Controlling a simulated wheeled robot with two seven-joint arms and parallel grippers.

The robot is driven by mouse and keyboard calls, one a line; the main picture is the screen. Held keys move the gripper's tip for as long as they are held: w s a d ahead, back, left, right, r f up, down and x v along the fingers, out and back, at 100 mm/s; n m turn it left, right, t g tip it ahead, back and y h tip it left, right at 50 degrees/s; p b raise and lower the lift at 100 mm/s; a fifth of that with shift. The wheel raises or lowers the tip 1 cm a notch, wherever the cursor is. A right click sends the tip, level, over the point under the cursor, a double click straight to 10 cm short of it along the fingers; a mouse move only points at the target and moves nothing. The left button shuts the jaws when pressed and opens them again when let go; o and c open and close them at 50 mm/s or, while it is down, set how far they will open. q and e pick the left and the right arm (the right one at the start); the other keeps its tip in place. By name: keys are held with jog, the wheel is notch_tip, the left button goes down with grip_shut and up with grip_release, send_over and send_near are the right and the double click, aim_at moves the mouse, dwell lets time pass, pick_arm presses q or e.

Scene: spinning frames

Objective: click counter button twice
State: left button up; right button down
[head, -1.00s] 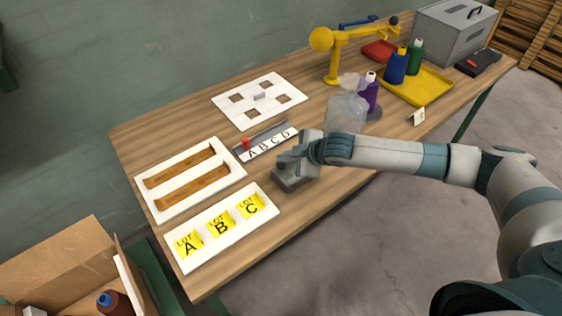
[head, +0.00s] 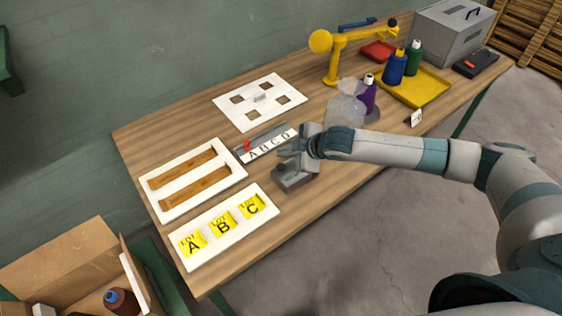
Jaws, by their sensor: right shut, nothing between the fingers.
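The counter (head: 294,181) is a small grey box on the table, near the front edge in the middle of the head view. A dark round part, which may be its button, shows at its upper left side. My right gripper (head: 288,155) is shut and empty, just above and behind the counter. A small gap seems to show between the fingers and the box, but I cannot tell for sure whether they touch. My left gripper is not in view.
A white board with LOT A, B, C cards (head: 187,262) lies left of the counter. Behind are an A B C D strip (head: 262,152) with a red slider (head: 246,145) and a clear bag (head: 345,108). A yellow tray (head: 432,97) with bottles stands farther right.

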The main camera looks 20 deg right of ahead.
jog(key=shift+r+p, duration=0.5)
jog(key=shift+r, duration=0.35)
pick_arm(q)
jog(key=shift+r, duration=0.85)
